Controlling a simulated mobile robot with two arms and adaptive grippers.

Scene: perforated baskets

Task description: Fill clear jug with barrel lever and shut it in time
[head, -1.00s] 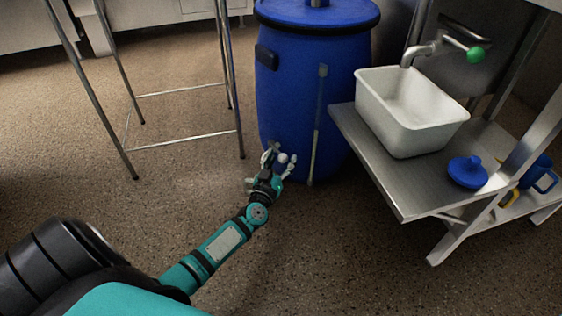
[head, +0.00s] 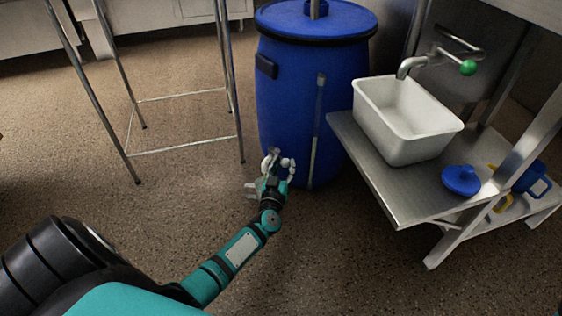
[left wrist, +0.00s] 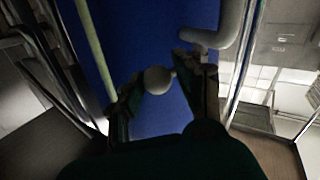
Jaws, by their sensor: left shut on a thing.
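The big blue barrel (head: 300,110) stands upright on the floor with a pale sight strip (head: 317,130) down its front. My left gripper (head: 278,164) is low at the barrel's front. In the left wrist view a pale ball knob (left wrist: 158,80) on the barrel's lever sits between its fingers, and the gripper is shut on it. A grey spout-like tube (left wrist: 213,38) shows beside the right finger. A small pale see-through shape (head: 252,190) is left of my wrist; I cannot tell whether it is the clear jug. My right gripper is not in view.
A steel shelf (head: 395,205) right of the barrel carries a white tub (head: 415,145) and a blue knobbed lid (head: 461,180). A tap with a green knob (head: 467,68) is above. A blue jug (head: 535,177) is far right. A metal frame (head: 185,147) stands left.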

